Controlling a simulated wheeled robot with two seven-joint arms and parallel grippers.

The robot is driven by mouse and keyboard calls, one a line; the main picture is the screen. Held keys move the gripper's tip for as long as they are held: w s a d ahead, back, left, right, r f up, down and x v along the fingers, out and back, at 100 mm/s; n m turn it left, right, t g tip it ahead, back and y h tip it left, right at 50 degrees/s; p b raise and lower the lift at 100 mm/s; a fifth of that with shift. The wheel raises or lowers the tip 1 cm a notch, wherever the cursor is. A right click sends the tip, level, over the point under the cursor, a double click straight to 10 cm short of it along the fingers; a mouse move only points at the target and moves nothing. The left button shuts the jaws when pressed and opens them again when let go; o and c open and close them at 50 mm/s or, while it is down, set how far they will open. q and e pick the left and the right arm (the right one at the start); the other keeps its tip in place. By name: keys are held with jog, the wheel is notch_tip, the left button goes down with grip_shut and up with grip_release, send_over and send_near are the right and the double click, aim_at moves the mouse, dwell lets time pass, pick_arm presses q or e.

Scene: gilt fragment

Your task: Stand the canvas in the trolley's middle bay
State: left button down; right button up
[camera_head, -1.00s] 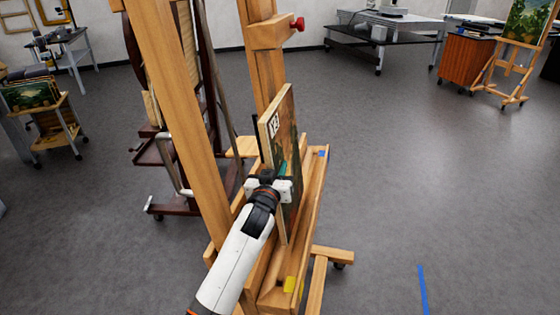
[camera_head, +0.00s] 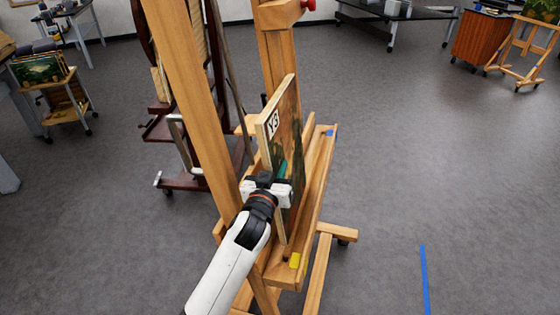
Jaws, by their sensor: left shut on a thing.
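The canvas (camera_head: 290,137), a painted panel with a white label reading like "Y3" near its top edge, stands upright on the ledge of a wooden easel (camera_head: 183,90). My left gripper (camera_head: 270,185) is shut on the canvas's near side, low down. The arm hides part of the canvas's lower edge, so I cannot tell whether it touches the ledge. A small wooden trolley (camera_head: 72,125) with paintings in it stands at the far left; its bays are too small to tell apart. My right gripper is not in view.
The easel ledge (camera_head: 318,185) carries yellow and blue tape marks. A dark red wheeled stand (camera_head: 190,180) is behind the easel. Blue tape (camera_head: 424,280) lies on the floor at right. Grey floor (camera_head: 400,150) is open on the right, with another easel (camera_head: 519,55) at the back.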

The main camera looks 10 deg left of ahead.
pick_arm(q)
jog(key=shift+s+r, duration=0.1)
jog(key=shift+s, duration=1)
jog(key=shift+s+a+f, duration=0.1)
jog(key=shift+a+f, duration=0.35)
jog(key=shift+a+f+b, duration=0.7)
jog(key=shift+f+b, duration=0.1)
jog(key=shift+f, duration=0.2)
jog(key=c, duration=1.3)
grip_release()
jog(key=shift+o, duration=0.2)
jog(key=shift+f, duration=0.2)
